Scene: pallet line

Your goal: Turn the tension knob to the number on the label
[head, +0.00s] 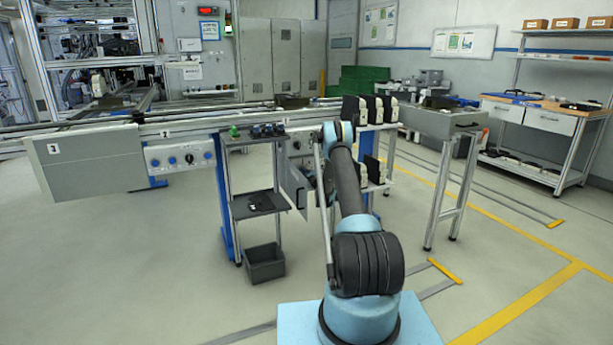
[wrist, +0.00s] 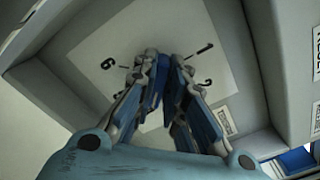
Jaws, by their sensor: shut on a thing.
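In the wrist view, my gripper (wrist: 162,75) reaches to a white dial plate (wrist: 120,30) inside a grey recessed box. Its two fingers are closed together on the tension knob, which they almost wholly cover, so its pointer is hidden. In the head view my arm hides the gripper and the knob.
The box's side wall (wrist: 245,60) stands close to the right of the fingers. In the head view, an open grey door (head: 293,185) hangs beside my arm. A shelf (head: 258,203) and a dark bin (head: 264,263) stand left of it.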

